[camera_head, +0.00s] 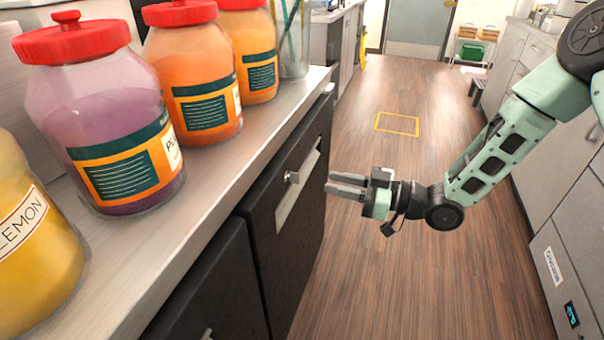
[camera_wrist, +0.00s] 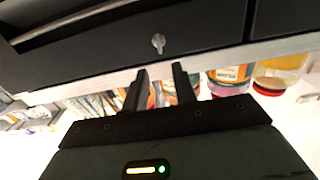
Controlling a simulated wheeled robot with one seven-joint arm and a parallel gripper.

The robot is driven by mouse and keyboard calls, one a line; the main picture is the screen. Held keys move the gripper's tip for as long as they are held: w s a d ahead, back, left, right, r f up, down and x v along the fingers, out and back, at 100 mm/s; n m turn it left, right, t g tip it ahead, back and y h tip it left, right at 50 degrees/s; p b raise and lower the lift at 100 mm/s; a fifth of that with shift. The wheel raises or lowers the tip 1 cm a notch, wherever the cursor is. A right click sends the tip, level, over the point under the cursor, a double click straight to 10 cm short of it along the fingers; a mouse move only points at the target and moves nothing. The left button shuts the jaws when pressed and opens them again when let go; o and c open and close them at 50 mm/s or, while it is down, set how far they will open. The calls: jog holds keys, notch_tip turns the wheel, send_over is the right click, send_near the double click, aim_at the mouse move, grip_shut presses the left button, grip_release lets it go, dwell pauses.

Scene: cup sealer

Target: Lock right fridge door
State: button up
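The right fridge door (camera_head: 285,260) is a dark panel under the counter and looks closed. A small silver lock knob or key (camera_head: 292,177) sticks out near its top, beside a pale recessed handle (camera_head: 298,192). The knob also shows in the wrist view (camera_wrist: 158,42), just ahead of the fingertips. My gripper (camera_head: 329,184) is to the right of the knob, in front of the door and apart from it. Its two fingers are parallel with a gap between them and nothing in it, as the wrist view (camera_wrist: 159,72) also shows.
The counter (camera_head: 215,170) overhangs the doors and holds several red-lidded jars (camera_head: 110,120). Another dark door (camera_head: 215,290) is at lower left. The wooden floor (camera_head: 400,270) is clear around my gripper. Grey cabinets (camera_head: 575,195) stand on the right.

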aim_at(293, 177)
jog(key=x, duration=0.8)
jog(key=shift+a, duration=0.3)
jog(key=shift+w, duration=0.1)
grip_shut()
